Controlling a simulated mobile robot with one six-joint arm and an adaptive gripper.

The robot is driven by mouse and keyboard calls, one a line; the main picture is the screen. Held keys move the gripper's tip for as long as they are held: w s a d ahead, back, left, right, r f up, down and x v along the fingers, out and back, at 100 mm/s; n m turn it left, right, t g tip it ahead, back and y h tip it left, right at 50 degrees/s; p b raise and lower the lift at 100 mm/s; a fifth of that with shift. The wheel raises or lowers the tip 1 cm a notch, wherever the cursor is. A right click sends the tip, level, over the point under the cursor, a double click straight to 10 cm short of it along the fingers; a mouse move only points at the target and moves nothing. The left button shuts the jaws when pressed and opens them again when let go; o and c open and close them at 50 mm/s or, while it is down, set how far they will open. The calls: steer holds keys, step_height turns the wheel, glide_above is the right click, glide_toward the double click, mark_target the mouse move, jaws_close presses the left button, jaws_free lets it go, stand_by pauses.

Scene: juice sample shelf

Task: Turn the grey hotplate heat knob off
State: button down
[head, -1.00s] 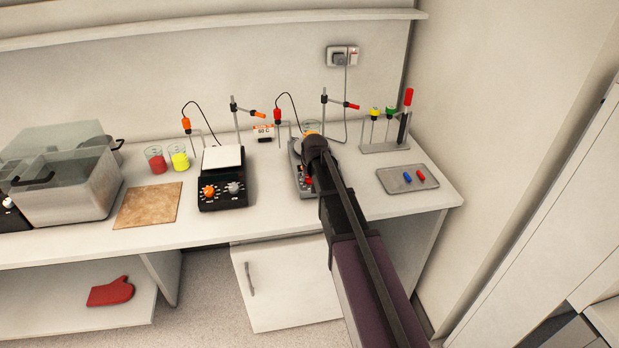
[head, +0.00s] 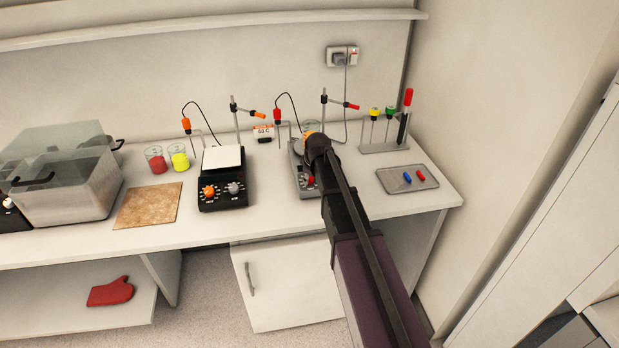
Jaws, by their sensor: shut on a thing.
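The grey hotplate (head: 297,174) stands on the bench, right of the black hotplate. Its right side is covered by my arm. A small red part (head: 311,180) shows at its front, close beside my arm. My gripper (head: 318,150) is over the grey hotplate, pointing down at it. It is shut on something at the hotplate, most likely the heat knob. My wrist hides the fingertips and the contact, so the knob's setting cannot be read.
The black hotplate (head: 222,190) has an orange and a grey knob. An orange-filled beaker (head: 310,129) is close behind my wrist. Stands with probes rise behind. A tray (head: 398,186) with small blue and red pieces lies to the right. A brown mat (head: 148,205) lies left.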

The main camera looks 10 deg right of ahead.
steer(key=shift+n, duration=1.4)
steer(key=shift+c, duration=1.3)
jaws_free()
steer(key=shift+r, duration=0.1)
